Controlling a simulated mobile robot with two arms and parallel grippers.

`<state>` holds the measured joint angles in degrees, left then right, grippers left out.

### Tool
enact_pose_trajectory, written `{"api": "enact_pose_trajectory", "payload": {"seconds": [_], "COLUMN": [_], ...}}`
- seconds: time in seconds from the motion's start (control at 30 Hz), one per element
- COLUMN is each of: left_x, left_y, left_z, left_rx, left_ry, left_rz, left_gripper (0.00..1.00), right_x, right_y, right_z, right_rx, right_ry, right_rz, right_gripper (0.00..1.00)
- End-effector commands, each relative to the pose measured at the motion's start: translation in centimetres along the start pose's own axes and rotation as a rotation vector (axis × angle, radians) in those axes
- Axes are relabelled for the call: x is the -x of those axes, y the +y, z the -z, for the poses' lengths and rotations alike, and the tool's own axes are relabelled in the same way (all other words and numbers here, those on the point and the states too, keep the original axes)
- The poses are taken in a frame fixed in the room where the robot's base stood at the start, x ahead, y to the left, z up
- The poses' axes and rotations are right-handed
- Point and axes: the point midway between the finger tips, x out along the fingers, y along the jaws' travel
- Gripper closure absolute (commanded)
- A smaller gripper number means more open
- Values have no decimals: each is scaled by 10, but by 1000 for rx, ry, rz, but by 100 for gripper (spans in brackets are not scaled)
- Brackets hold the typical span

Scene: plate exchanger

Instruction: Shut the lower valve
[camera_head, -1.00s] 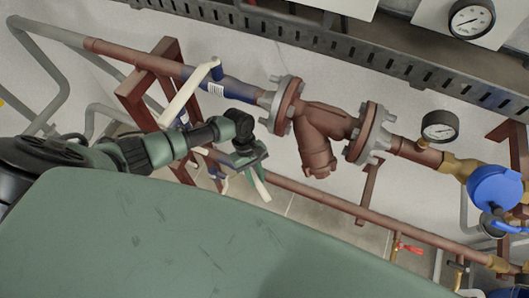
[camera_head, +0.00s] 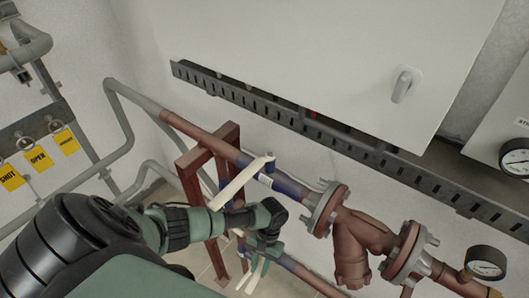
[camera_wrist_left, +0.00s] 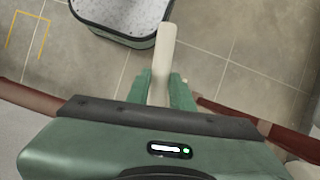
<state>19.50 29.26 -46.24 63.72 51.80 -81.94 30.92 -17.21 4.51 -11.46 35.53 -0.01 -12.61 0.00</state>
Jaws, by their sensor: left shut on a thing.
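The lower valve is on the lower red-brown pipe, with a blue body (camera_head: 287,262) and a cream lever. My left gripper (camera_head: 260,264) is at this valve, below the upper pipe, and its fingers cover part of the lever. In the left wrist view the cream lever (camera_wrist_left: 163,62) stands between the two green fingers of my left gripper (camera_wrist_left: 162,88), which is shut on it. The lever's pivot is hidden there. The upper valve has its own cream lever (camera_head: 238,184), angled across the blue pipe section (camera_head: 290,187). My right gripper is out of view.
A red-brown pipe frame (camera_head: 192,178) stands left of the valves. A flanged strainer (camera_head: 352,245) and a gauge (camera_head: 486,262) are to the right. A slotted cable tray (camera_head: 330,136) runs above. Yellow tags (camera_head: 39,159) hang at the left.

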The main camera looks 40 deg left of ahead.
Motion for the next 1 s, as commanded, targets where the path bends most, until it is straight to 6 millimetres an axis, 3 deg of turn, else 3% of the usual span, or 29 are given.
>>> {"api": "enact_pose_trajectory", "payload": {"seconds": [0.63,0.67,0.7,1.0], "left_x": [0,0,0,0], "left_y": [-7,-7,-7,-6], "left_z": [1,1,1,1], "left_rx": [-44,-44,-44,-44], "left_ry": [1,1,1,1], "left_rz": [22,22,22,20], "left_gripper": [100,69,58,55], "right_x": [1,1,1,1], "right_y": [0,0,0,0], "right_z": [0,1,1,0], "right_rx": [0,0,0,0], "right_ry": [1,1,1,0], "right_rz": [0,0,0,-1], "right_gripper": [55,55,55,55]}}
